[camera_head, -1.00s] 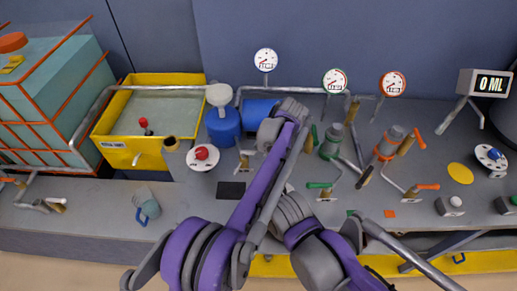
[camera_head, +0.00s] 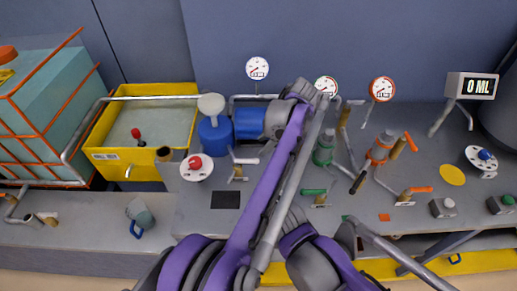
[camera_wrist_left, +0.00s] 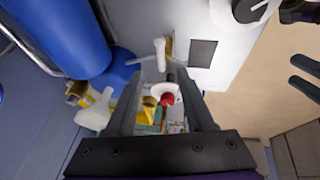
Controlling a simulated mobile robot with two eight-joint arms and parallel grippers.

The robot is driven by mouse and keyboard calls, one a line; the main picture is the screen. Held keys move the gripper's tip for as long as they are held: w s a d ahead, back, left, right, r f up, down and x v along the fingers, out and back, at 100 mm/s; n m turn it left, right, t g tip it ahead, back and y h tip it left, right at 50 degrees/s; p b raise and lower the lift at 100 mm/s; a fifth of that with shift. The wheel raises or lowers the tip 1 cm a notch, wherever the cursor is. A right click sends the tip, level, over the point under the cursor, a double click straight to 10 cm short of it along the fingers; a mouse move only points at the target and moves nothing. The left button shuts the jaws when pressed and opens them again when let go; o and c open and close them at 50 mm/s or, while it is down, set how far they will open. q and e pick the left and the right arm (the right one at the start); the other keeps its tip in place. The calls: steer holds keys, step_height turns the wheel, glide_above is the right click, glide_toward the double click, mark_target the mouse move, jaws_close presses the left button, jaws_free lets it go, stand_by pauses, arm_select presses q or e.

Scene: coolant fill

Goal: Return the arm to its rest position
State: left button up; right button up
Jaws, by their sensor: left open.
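My left arm, purple and grey, reaches up across the middle of the head view. Its gripper (camera_head: 270,121) is partly hidden by the purple link and overlaps the end of a blue cylinder (camera_head: 247,123). In the left wrist view the two fingers of the left gripper (camera_wrist_left: 168,104) stand apart with nothing between them. A red-knobbed valve (camera_wrist_left: 167,98) shows beyond the fingers, and the blue cylinder (camera_wrist_left: 65,35) is large at upper left. Two dark fingers of my right gripper (camera_wrist_left: 303,77) show apart at the right edge of the wrist view.
Behind the arm stand a yellow basin (camera_head: 94,129), a blue pot with a funnel (camera_head: 214,132) and several gauges (camera_head: 382,89). Valves and pipes fill the right bench. A display (camera_head: 471,86) reads 0 ML. A grey cup (camera_head: 140,214) stands left. A black mat (camera_head: 226,200) lies clear.

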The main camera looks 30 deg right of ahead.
arm_select(q)
steer(key=shift+s+d+r, duration=0.1)
steer(key=shift+s+r, duration=0.05)
steer(key=shift+r, duration=0.2)
stand_by(0.3)
steer(key=w+a+r+m+h, duration=0.1)
steer(key=a+r+m, duration=0.15)
steer(key=a, duration=1.15)
steer(key=w+a+r+m+h, duration=0.1)
steer(key=a+m, duration=0.2)
steer(key=a, duration=1.1)
steer(key=s+a+f+m, duration=0.3)
steer(key=s+a+f, duration=0.2)
steer(key=s+a, duration=0.4)
steer(key=s+a+f+m+t, duration=0.1)
steer(key=s+a+f+m, duration=0.2)
steer(key=s+a, duration=0.6)
steer(key=a+f, duration=0.2)
steer(key=a, duration=0.2)
steer(key=shift+a+f+t+h, duration=0.15)
steer(key=shift+f+t+h, duration=0.15)
steer(key=shift+h, duration=0.1)
steer(key=shift+m, duration=0.25)
